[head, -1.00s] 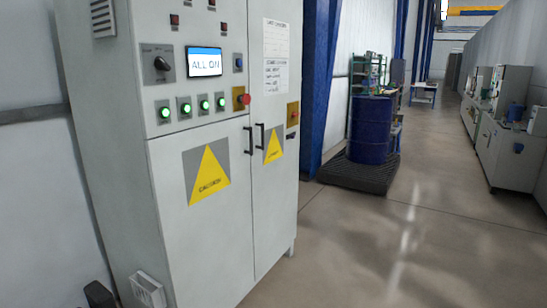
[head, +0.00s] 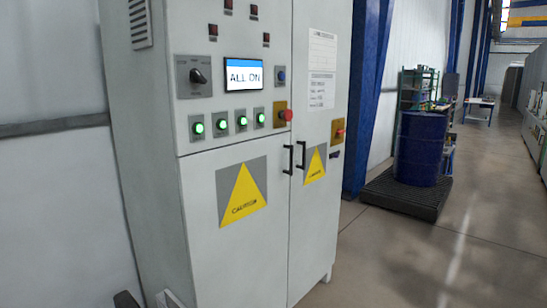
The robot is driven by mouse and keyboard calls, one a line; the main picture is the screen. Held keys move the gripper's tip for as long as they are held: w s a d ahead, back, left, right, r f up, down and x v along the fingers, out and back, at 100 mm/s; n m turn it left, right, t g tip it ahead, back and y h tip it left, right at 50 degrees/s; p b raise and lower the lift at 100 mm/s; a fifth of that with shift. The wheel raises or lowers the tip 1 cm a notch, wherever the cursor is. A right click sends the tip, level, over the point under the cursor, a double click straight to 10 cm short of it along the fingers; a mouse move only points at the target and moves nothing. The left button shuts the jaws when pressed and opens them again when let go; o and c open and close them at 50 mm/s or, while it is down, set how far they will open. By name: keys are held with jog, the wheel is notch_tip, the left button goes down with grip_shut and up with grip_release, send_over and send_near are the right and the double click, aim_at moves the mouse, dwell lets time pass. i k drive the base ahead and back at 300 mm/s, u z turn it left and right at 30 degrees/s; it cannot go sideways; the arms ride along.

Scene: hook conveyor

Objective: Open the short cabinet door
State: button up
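A tall white-grey control cabinet (head: 215,255) stands at the left and middle of the head view. Its short lower-left door (head: 255,236) is shut and bears a yellow caution triangle (head: 242,194). A black vertical handle (head: 288,159) sits at this door's upper right edge. Beside it, the tall right door (head: 311,230) is also shut and has its own black handle (head: 301,155). My gripper does not show in the view; only a small dark shape is at the bottom left edge.
Above the short door is a control panel with a screen reading "ALL ON" (head: 244,75), green lit buttons (head: 220,123) and a red knob (head: 286,114). A blue drum (head: 418,150) stands on a black pallet (head: 405,196) to the right. The floor at the right front is clear.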

aim_at(234, 197)
jog(key=u, duration=0.7)
jog(key=i, duration=0.8)
jog(key=u, duration=0.5)
